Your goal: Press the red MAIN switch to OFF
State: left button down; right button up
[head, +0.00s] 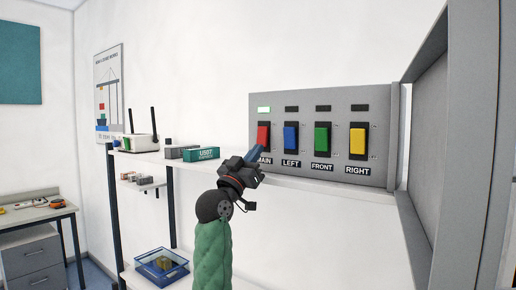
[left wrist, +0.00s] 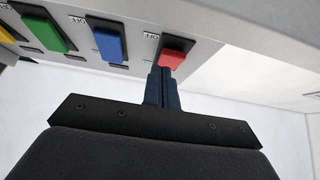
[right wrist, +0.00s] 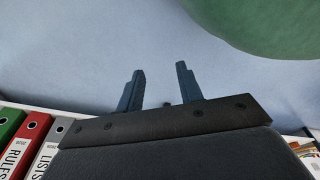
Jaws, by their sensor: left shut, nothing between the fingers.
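The red MAIN switch (head: 263,134) is the leftmost rocker on the grey panel (head: 382,140). A lit green lamp (head: 264,109) sits above it. My left gripper (head: 259,149) is shut and empty, with its blue fingertips at the lower part of the red switch. In the left wrist view the fingertips (left wrist: 164,70) reach the edge of the red rocker (left wrist: 178,60). I cannot tell if they touch it. The gripper partly hides the MAIN label. My right gripper (right wrist: 160,70) is open and empty, away from the panel.
Blue (head: 291,137), green (head: 322,137) and yellow (head: 357,140) switches stand to the right, with dark lamps above. A grey open door (head: 460,140) flanks the panel's right side. The shelf (head: 310,186) runs below. Binders (right wrist: 28,142) show in the right wrist view.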

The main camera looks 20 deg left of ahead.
pick_arm(q)
jog(key=shift+w+d+f, duration=0.1)
jog(key=shift+w+d, duration=0.1)
jog(key=shift+w, duration=0.35)
pick_arm(e)
jog(key=shift+s+d+f, duration=0.1)
jog(key=shift+s+f, duration=0.05)
jog(key=shift+s, duration=0.35)
jog(key=shift+s+d+f, duration=0.1)
jog(key=shift+s, duration=0.35)
pick_arm(q)
jog(key=shift+w+f, duration=0.1)
jog(key=shift+f, duration=0.05)
jog(key=w+t+b, duration=0.1)
jog(key=b, duration=0.3)
jog(key=shift+d, duration=0.2)
pick_arm(e)
jog(key=w+a+r, duration=0.3)
jog(key=w+r, duration=0.2)
jog(key=w, duration=0.1)
jog(key=shift+w+r, duration=0.15)
jog(key=shift+r, duration=0.1)
jog(key=shift+a, duration=0.1)
